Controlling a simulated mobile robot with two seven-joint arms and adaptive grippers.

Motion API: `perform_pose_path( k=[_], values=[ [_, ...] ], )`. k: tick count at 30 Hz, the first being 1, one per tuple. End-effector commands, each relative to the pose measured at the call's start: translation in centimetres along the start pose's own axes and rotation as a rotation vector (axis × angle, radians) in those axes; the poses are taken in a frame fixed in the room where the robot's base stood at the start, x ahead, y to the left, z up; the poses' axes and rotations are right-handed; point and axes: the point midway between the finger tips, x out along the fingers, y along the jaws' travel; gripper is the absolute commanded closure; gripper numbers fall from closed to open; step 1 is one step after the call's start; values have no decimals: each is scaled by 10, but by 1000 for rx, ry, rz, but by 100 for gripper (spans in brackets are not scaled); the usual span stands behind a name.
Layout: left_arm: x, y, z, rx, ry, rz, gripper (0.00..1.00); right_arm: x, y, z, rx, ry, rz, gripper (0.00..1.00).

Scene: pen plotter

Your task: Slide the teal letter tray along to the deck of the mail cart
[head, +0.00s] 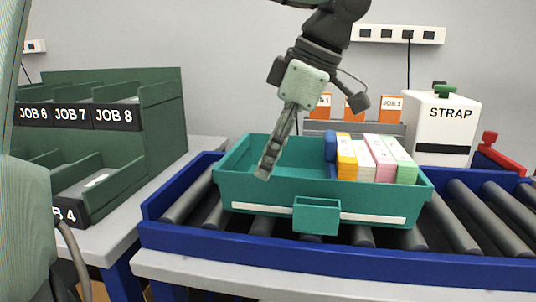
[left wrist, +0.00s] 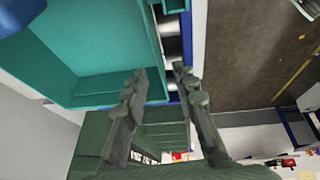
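The teal letter tray (head: 255,196) sits upright on the blue roller conveyor (head: 235,246). White and coloured letter bundles (head: 368,160) and a blue block (head: 330,146) stand in its right part; its left part is empty. My left gripper (head: 263,172) hangs over the tray's left half with its tips low by the front wall. In the left wrist view its fingers (left wrist: 162,76) are apart, around the line of the tray's wall (left wrist: 152,50); I cannot tell whether they touch it. My right gripper is not in view. I cannot make out the mail cart.
Bare rollers (head: 462,217) lie right of the tray, with a short bare stretch on its left. A white STRAP machine (head: 440,125) stands behind the conveyor. A dark green sorting rack (head: 160,120) stands on a grey table at left.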

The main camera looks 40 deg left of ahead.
Motion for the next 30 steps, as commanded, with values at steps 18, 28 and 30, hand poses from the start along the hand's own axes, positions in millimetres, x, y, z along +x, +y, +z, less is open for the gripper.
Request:
perform_pose_path(
  k=[18,28,30],
  values=[
    [61,-1,1,-1,-4,-3,72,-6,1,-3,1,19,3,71],
    [78,0,1,-2,-5,0,72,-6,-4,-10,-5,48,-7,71],
    [78,0,1,-2,-5,0,72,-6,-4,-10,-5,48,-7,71]
  ],
)
